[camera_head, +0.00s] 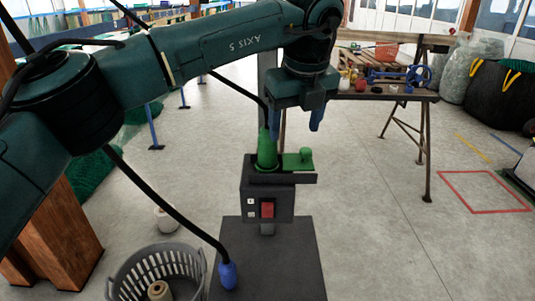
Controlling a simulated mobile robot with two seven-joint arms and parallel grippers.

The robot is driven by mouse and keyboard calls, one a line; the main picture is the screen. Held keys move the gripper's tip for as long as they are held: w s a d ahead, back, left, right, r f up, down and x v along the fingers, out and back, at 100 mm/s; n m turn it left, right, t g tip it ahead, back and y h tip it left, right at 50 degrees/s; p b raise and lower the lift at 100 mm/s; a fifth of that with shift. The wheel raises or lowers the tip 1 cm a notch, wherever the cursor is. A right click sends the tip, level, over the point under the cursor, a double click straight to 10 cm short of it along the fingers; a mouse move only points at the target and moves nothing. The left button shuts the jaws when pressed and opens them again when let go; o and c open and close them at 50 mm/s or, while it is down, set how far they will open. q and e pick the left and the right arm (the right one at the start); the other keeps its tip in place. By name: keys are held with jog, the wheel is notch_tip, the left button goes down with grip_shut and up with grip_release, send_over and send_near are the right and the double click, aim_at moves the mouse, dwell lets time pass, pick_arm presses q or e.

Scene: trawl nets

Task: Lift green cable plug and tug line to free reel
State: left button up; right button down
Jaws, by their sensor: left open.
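The green cable plug (266,148) stands upright on top of a dark grey socket box (255,203) with a red switch (267,209). A black cable (243,91) runs from the plug's top up and left behind my left arm. A green flap with a knob (299,159) lies beside the plug on its right. My left gripper (296,122) points down with blue fingers apart. It appears above the flap, up and right of the plug, and holds nothing. I cannot tell its depth relative to the plug. I cannot make out the reel. My right gripper is not in view.
A blue plug (228,275) on another black cable (165,199) rests by the dark base plate (275,262). A grey basket (160,262) stands at its left. A cluttered wooden workbench (410,94) stands behind right.

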aim_at(266, 146)
pick_arm(q)
jog(key=shift+n+t+y, duration=0.4)
jog(key=shift+n+y, duration=0.2)
jog(key=shift+y, duration=0.1)
jog(key=w+a+f, duration=0.1)
jog(key=a, duration=0.1)
jog(key=w+a+f, duration=0.1)
jog(key=w+f, duration=0.1)
jog(key=shift+w+a+f, duration=0.15)
jog(key=shift+w+a, duration=0.15)
jog(key=shift+a, duration=0.05)
jog(key=shift+w+a+p+x, duration=0.15)
jog(key=shift+p+x, duration=0.3)
jog(key=shift+x, duration=1.05)
jog(key=shift+w+a+p+x, duration=0.15)
jog(key=shift+p+x, duration=0.25)
jog(key=shift+x, duration=1.15)
jog(key=shift+r, duration=0.2)
jog(key=c, duration=1.4)
